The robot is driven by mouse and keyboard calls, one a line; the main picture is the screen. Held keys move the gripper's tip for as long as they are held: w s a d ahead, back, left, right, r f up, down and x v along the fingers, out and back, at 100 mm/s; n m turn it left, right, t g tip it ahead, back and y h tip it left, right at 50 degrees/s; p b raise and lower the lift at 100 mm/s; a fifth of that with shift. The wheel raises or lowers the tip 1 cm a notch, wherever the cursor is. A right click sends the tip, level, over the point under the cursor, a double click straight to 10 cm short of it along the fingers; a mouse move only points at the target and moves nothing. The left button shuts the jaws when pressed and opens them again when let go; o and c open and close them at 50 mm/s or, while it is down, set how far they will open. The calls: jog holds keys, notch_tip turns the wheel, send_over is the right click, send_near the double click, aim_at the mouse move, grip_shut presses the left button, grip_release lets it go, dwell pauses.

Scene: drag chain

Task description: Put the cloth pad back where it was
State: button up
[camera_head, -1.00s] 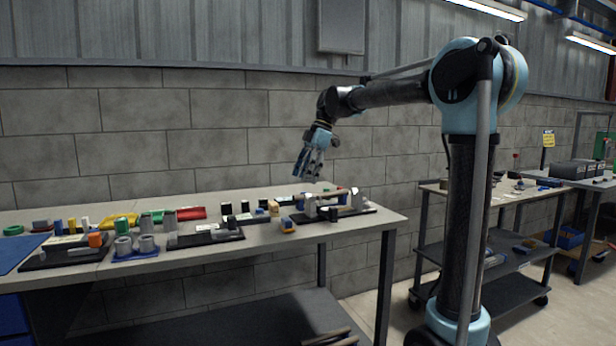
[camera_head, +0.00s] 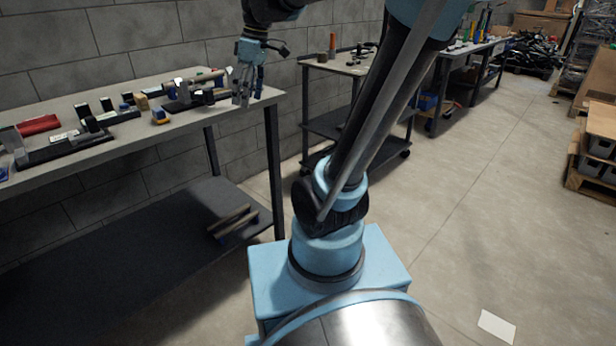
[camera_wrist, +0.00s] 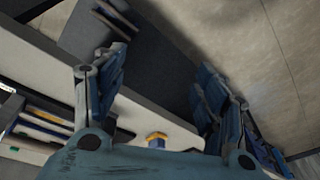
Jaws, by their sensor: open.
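A flat pale square (camera_head: 496,326) lies on the concrete floor at the lower right of the head view. It may be the cloth pad, but I cannot tell cloth from paper. My gripper (camera_head: 247,98) hangs fingers down by the right end of the long workbench, far from that square. In the wrist view my gripper (camera_wrist: 160,98) is open, with its two fingers wide apart and nothing between them. The pale square does not show in the wrist view.
A cart (camera_head: 335,66) stands behind. The right floor is mostly clear.

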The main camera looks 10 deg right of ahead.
jog(key=s+d+f+m+t+h, duration=0.1)
jog(key=s+d+f+m, duration=0.5)
jog(key=f, duration=0.4)
jog(key=s+d+f+m+h, duration=0.1)
jog(key=s+d+f+m, duration=0.5)
jog(key=s+f, duration=0.3)
jog(key=shift+s+d+f+t, duration=0.25)
jog(key=shift+d+f+t, duration=0.15)
jog(key=shift+d+f, duration=0.4)
jog(key=shift+d+r, duration=0.1)
jog(key=shift+w+f, duration=0.2)
jog(key=shift+w, duration=0.25)
